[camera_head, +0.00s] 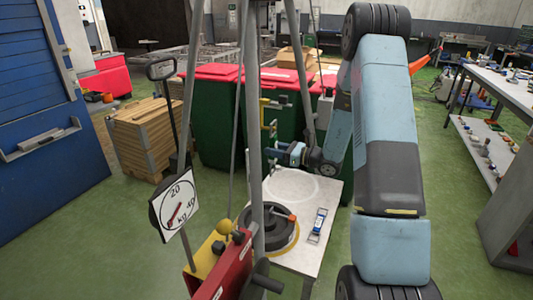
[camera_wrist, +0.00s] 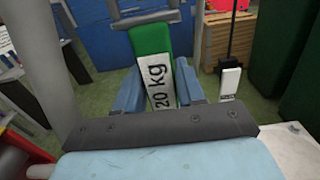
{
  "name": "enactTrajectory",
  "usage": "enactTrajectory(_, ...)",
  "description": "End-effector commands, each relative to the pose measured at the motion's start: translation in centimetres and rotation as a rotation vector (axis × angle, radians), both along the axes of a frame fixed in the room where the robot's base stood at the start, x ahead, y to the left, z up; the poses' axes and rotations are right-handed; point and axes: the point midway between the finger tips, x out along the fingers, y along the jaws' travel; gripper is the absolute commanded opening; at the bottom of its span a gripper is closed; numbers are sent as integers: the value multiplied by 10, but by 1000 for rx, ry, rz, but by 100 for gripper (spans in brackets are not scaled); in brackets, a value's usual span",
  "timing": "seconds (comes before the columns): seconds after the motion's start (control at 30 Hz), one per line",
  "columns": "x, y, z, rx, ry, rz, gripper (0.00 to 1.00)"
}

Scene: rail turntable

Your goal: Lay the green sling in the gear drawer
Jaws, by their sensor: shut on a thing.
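In the head view my gripper (camera_head: 279,149) is above the far part of a white table, in front of the green bins; the sling is hard to pick out there. A blue cabinet (camera_head: 40,95) with a grey handle bar stands at far left, and its blue front shows behind the sling in the wrist view (camera_wrist: 95,40). I cannot tell whether this is the gear drawer or whether it is open.
A tripod frame (camera_head: 253,110) with a dial scale (camera_head: 175,205) stands left of my gripper. Red-lidded green bins (camera_head: 216,125) stand behind. Green floor is free at left.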

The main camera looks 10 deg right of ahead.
Motion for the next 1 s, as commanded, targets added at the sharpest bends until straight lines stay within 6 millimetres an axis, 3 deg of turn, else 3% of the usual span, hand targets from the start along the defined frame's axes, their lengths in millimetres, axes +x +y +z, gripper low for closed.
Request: enactTrajectory(1.0,-24,-33,0,-1,-1,0,8)
